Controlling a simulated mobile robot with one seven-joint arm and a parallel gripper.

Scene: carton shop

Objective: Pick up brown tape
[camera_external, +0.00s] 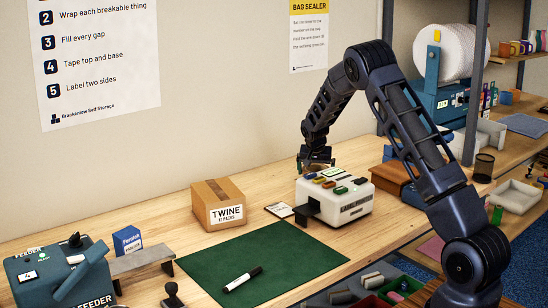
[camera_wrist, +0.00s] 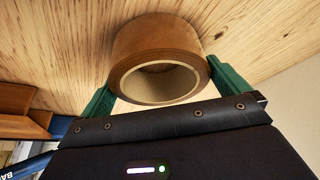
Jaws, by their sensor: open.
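The brown tape (camera_wrist: 158,50) is a roll with a pale cardboard core, resting on the wooden table in the wrist view. My gripper (camera_wrist: 158,82) is open, with one green finger on each side of the roll. The right finger looks very close to the roll's side; I cannot tell whether either finger touches it. In the external view my gripper (camera_external: 316,163) is low over the table behind the label printer, and the tape is mostly hidden there.
The white label printer (camera_external: 345,197) stands just in front of my gripper. A twine carton (camera_external: 218,203) is to the left, and a green mat (camera_external: 215,262) with a marker (camera_external: 242,279) lies nearer. A wooden box (camera_external: 391,176) is to the right. Bare table lies behind the carton.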

